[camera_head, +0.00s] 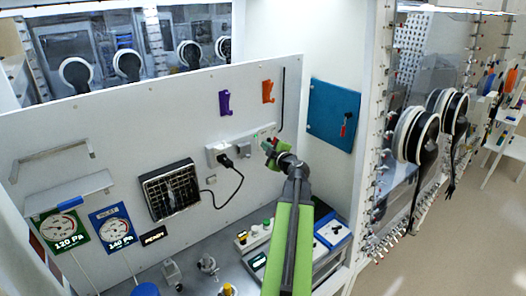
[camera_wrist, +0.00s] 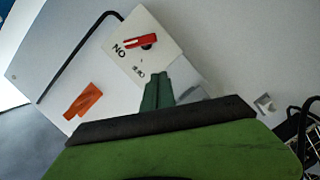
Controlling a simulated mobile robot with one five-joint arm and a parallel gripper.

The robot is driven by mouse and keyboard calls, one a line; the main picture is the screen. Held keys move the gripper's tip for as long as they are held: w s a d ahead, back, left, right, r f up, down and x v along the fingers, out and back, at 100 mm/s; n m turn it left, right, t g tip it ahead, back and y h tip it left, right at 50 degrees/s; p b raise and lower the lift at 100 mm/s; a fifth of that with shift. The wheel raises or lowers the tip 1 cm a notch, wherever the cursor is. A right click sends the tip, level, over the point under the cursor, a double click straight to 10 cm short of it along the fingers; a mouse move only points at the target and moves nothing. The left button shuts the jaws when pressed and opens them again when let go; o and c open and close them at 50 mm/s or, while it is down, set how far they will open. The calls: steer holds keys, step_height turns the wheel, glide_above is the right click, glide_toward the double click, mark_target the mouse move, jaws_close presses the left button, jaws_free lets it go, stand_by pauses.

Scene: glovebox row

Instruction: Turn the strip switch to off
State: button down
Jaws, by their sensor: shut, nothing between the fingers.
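The white power strip (camera_head: 240,145) is mounted on the white back panel, with a black plug (camera_head: 226,161) in its left part. In the wrist view the end of the strip (camera_wrist: 165,42) shows a red switch (camera_wrist: 141,41) with ON and OFF lettering beside it, seen upside down. I cannot tell clearly which position the switch is in. My green gripper (camera_head: 268,148) is at the right end of the strip in the head view and partly covers it. In the wrist view my gripper (camera_wrist: 157,88) is shut and empty, its tips just short of the switch and lettering.
An orange hook (camera_head: 267,91) and a purple hook (camera_head: 224,103) are on the panel above the strip. A black vented box (camera_head: 169,190) and gauges (camera_head: 115,227) are to the left. A blue board (camera_head: 333,114) is on the right wall. Devices stand on the bench below.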

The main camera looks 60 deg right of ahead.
steer(key=d+f+n+b, duration=0.1)
steer(key=s+d+f+b, duration=0.1)
steer(key=d+b, duration=0.1)
steer(key=d+f+n+h+b, duration=0.1)
steer(key=shift+s+d+f+n, duration=0.1)
steer(key=shift+s+d+n, duration=0.05)
steer(key=shift+s+n, duration=0.2)
stand_by(0.9)
steer(key=shift+b, duration=0.3)
steer(key=shift+f, duration=0.1)
stand_by(0.5)
